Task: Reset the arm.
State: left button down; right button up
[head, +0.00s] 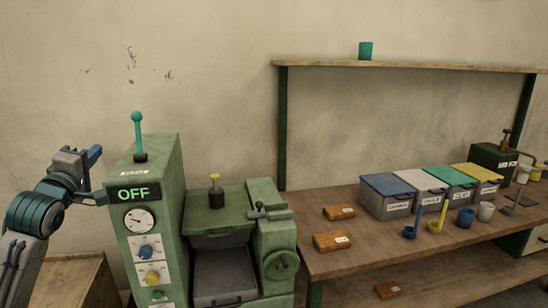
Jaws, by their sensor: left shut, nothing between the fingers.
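My left arm comes in from the left edge. Its gripper (92,156) is raised beside the left side of the green machine (158,215), fingers shut and empty. A small gap or overlap with the machine's side cannot be judged from this angle. The machine's display (133,194) reads OFF. A teal-knobbed lever (138,130) stands upright on its top. My right gripper is not in view.
Right of the machine, a wooden bench (340,262) holds lidded bins (389,203), ladles, cups and two orange-brown blocks (338,212). A wooden crate-like surface (78,275) lies below my left arm.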

pick_arm(q)
jog(key=s+d+f+m+g, duration=0.3)
jog(key=s+f, duration=0.1)
jog(key=f, duration=0.7)
jog(key=s+d+f+m+g, duration=0.25)
jog(key=s+f, duration=0.25)
jog(key=f, duration=0.6)
jog(key=s+d+f+m+g, duration=0.3)
jog(key=s+f, duration=0.1)
jog(key=f, duration=0.7)
jog(key=s+d+f+m+g, duration=0.25)
jog(key=s+f, duration=0.25)
jog(key=s, duration=0.5)
jog(key=s+d+f+m+g, duration=0.1)
jog(key=s+f+m+g, duration=0.15)
jog(key=s+f, duration=0.45)
jog(key=s+d+f+m+g, duration=0.2)
jog(key=s+f+g, duration=0.1)
jog(key=s, duration=0.9)
notch_tip(320, 180, down, 30)
jog(key=a+g, duration=0.2)
jog(key=a, duration=0.1)
jog(key=s+f, duration=1.9)
jog(key=f, duration=0.1)
jog(key=shift+a+g, duration=0.35)
jog(key=shift+a, duration=0.1)
